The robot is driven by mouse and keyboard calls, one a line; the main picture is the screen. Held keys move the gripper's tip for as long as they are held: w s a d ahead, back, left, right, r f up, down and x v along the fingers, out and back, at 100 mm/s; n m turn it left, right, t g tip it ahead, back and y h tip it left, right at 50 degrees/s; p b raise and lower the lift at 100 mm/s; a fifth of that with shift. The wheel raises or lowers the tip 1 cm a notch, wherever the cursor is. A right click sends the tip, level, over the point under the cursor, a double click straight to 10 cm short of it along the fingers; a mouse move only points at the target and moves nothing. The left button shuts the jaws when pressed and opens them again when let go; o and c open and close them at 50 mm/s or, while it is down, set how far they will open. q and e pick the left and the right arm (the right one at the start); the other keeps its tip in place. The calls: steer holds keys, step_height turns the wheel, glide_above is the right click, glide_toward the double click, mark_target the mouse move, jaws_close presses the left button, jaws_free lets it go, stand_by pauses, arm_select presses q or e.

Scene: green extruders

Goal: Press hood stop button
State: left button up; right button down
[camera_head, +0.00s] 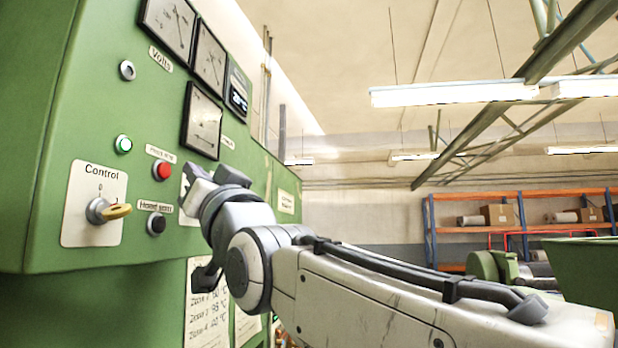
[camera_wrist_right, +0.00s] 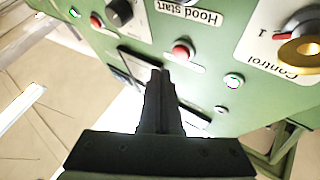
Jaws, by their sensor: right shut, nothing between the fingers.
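The green control panel (camera_head: 60,130) fills the left of the head view. A red push button (camera_head: 161,170) with a small label above it sits on it; I cannot read that label clearly. It also shows in the wrist view (camera_wrist_right: 182,50). Below it is a black button (camera_head: 156,223) labelled "Hood start". My right gripper (camera_head: 196,180) is shut and empty, just right of the larger red button. In the wrist view its fingers (camera_wrist_right: 159,84) point at the panel; contact cannot be told. My left gripper is out of view.
A "Control" rotary switch (camera_head: 104,211) stands out at lower left, and a green lamp (camera_head: 123,144) sits above it. A black knob (camera_wrist_right: 120,12) is near the small red button. Square gauges (camera_head: 202,120) are higher on the panel.

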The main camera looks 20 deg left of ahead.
steer(key=shift+s+a, duration=0.2)
steer(key=shift+a, duration=0.5)
steer(key=shift+a, duration=0.15)
stand_by(1.5)
steer(key=shift+s+a, duration=0.1)
steer(key=shift+a, duration=0.2)
steer(key=shift+s+a+p, duration=0.1)
steer(key=shift+a+p, duration=0.25)
steer(key=shift+p, duration=0.1)
stand_by(0.5)
steer(key=shift+d+f, duration=0.1)
steer(key=shift+w+d+b, duration=0.2)
steer(key=shift+d+b, duration=0.45)
steer(key=shift+b, duration=0.1)
